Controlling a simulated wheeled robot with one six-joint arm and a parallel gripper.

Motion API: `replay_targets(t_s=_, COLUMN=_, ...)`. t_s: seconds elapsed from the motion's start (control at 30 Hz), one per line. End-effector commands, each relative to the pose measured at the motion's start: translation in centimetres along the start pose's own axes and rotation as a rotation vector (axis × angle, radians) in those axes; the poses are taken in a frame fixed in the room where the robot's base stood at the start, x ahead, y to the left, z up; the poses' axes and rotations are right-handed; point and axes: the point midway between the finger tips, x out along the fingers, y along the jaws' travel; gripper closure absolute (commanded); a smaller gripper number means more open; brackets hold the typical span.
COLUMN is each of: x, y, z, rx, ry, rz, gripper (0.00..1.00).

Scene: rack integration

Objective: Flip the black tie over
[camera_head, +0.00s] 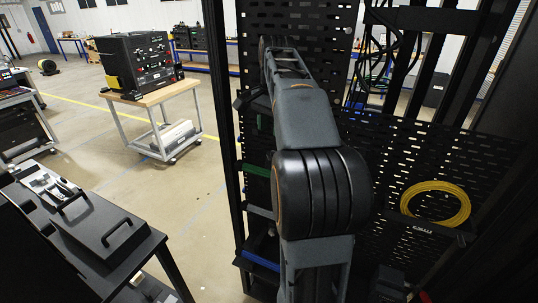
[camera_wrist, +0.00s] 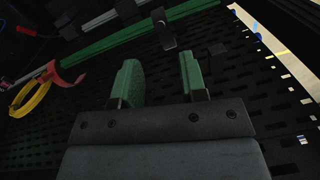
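In the wrist view my gripper (camera_wrist: 160,78) is open, its two green-padded fingers apart with nothing between them. A dark, strap-like piece (camera_wrist: 160,27), possibly the black tie, stands at the green bar (camera_wrist: 190,13) beyond the fingertips, apart from them. A second small dark piece (camera_wrist: 218,49) is to the right, past the right finger. The scene there is dark, so I cannot tell for sure which piece is the tie or which way it faces. In the head view my arm hides the gripper, and I cannot make out the tie.
A red strap (camera_wrist: 66,79) and a yellow cable (camera_wrist: 30,100) are at the left in the wrist view. In the head view, black perforated rack panels (camera_head: 425,165) surround my arm, with a yellow cable coil (camera_head: 435,203) at right. A dark case (camera_head: 100,228) lies at lower left.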

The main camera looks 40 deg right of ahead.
Motion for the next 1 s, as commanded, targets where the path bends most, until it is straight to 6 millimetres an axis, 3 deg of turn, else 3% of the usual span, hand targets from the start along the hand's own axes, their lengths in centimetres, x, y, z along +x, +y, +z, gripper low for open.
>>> replay_targets(t_s=0.2, x=4.3, y=0.0, z=0.1, rx=-0.002, ry=-0.002, rz=0.002, gripper=0.61)
replay_targets(t_s=0.5, x=8.4, y=0.0, z=0.1, rx=-0.003, ry=-0.001, rz=0.001, gripper=0.61)
replay_targets(t_s=0.7, x=9.5, y=0.0, z=0.1, rx=-0.004, ry=0.001, rz=0.000, gripper=0.61)
replay_targets(t_s=1.0, x=9.7, y=0.0, z=0.1, rx=-0.004, ry=0.001, rz=-0.001, gripper=0.61)
